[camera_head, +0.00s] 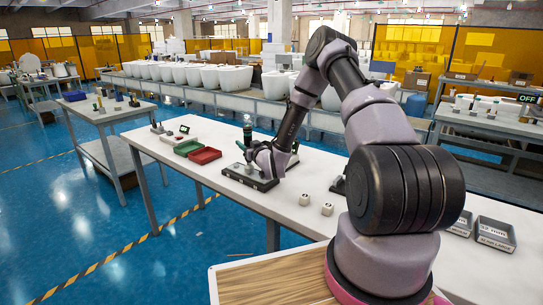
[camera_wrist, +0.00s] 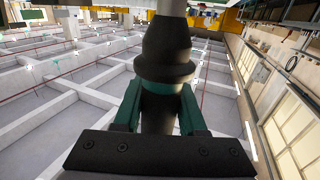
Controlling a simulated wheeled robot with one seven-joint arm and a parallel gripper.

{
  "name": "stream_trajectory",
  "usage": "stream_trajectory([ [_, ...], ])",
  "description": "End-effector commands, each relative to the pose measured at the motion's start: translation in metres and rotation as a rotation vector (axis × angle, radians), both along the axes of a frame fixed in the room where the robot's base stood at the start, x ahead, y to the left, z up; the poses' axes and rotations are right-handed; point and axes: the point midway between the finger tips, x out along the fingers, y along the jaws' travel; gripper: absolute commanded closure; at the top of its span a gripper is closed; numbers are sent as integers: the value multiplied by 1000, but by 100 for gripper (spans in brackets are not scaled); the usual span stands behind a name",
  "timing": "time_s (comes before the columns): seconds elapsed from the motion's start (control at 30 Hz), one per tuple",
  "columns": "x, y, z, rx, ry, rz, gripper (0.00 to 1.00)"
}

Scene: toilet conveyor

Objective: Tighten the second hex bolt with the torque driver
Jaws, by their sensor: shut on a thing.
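My gripper (camera_head: 250,150) is low over the white table in the head view. Its green fingers (camera_wrist: 158,108) are shut around a dark, round-bodied tool, which looks like the torque driver (camera_wrist: 166,50), in the wrist view. In the head view the driver (camera_head: 248,131) stands roughly upright, its upper part showing above the fingers. A dark flat fixture (camera_head: 246,178) lies on the table under my gripper. The hex bolts cannot be made out, and the driver's lower tip is hidden, so I cannot tell whether it touches a bolt.
A green tray (camera_head: 187,147) and a red tray (camera_head: 205,156) sit left of my gripper. Two small pale blocks (camera_head: 304,199) (camera_head: 327,209) lie nearer on the white table (camera_head: 270,207). Labelled grey bins (camera_head: 496,234) stand at the right. A conveyor with white toilets (camera_head: 235,78) runs behind.

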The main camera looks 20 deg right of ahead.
Motion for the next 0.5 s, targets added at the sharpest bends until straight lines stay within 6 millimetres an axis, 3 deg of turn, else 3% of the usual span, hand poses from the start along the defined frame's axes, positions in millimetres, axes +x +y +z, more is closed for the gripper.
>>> stream_trajectory([
  [0.17, 0, -1, 0, -1, 2, -1, 100],
  [0.5, 1, 0, 21, 0, -2, 0, 100],
])
